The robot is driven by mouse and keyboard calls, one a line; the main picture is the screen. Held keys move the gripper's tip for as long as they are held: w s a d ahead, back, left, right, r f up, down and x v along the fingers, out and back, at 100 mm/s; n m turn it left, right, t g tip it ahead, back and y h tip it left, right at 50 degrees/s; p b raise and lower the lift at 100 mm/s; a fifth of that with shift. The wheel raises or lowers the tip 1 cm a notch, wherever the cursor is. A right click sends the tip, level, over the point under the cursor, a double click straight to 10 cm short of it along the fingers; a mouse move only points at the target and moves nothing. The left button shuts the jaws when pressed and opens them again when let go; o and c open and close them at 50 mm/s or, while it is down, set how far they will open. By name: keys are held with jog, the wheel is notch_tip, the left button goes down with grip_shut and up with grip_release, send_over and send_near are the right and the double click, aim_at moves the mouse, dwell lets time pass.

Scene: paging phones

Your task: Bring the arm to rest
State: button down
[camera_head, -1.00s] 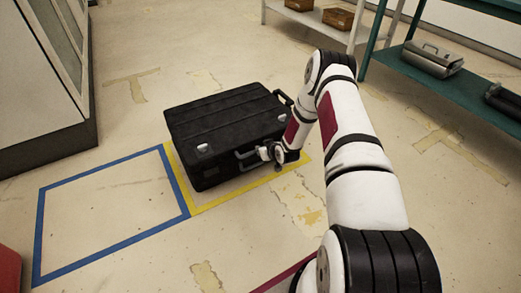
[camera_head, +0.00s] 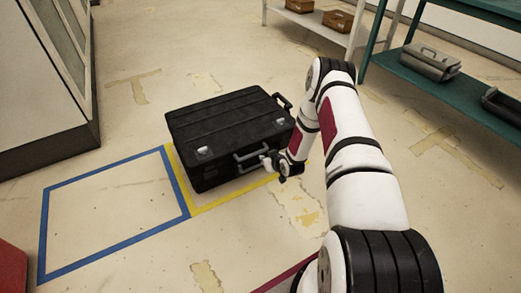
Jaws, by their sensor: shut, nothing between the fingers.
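My arm reaches up from the lower right and bends down toward the floor. My gripper (camera_head: 270,162) is shut and empty, at the front right of a black case, close by its handle. I cannot tell whether it touches the case. The black case (camera_head: 225,125) lies flat on the floor, with silver latches and a handle on its near side.
The case lies over a yellow-taped area (camera_head: 228,197), beside an empty blue-taped rectangle (camera_head: 115,262). A cabinet (camera_head: 40,85) stands at the left. A green shelf (camera_head: 455,88) at the right holds a grey case (camera_head: 430,62). A red object (camera_head: 10,270) shows at lower left.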

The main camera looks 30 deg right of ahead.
notch_tip(320, 180, up, 18)
jog(key=n+g, duration=0.1)
jog(key=g, duration=0.2)
jog(key=s+a+r+g+h, duration=0.1)
jog(key=s+a+r, duration=0.25)
jog(key=r, duration=0.65)
jog(key=s+a+r+g+h, duration=0.1)
jog(key=s+a+r, duration=0.3)
jog(key=r, duration=0.6)
jog(key=s+a+r+g, duration=0.1)
jog(key=s+a+r, duration=0.1)
jog(key=s+r, duration=0.35)
jog(key=s+a+r+m+g, duration=0.1)
jog(key=s+a+r, duration=0.1)
jog(key=s, duration=0.6)
jog(key=s+a+r+g, duration=0.1)
jog(key=s+a+r, duration=0.25)
jog(key=s, duration=0.25)
jog(key=s+a+r+g+y, duration=0.1)
jog(key=s+a+r, duration=0.1)
jog(key=s, duration=0.8)
jog(key=s+a+r+g+y, duration=0.1)
jog(key=s+a, duration=0.2)
jog(key=s, duration=0.8)
notch_tip(320, 180, up, 36)
jog(key=t+p, duration=0.4)
jog(key=p, duration=3.1)
jog(key=shift+w+d+r, duration=0.25)
jog(key=shift+w+d, duration=0.05)
jog(key=shift+d, duration=0.15)
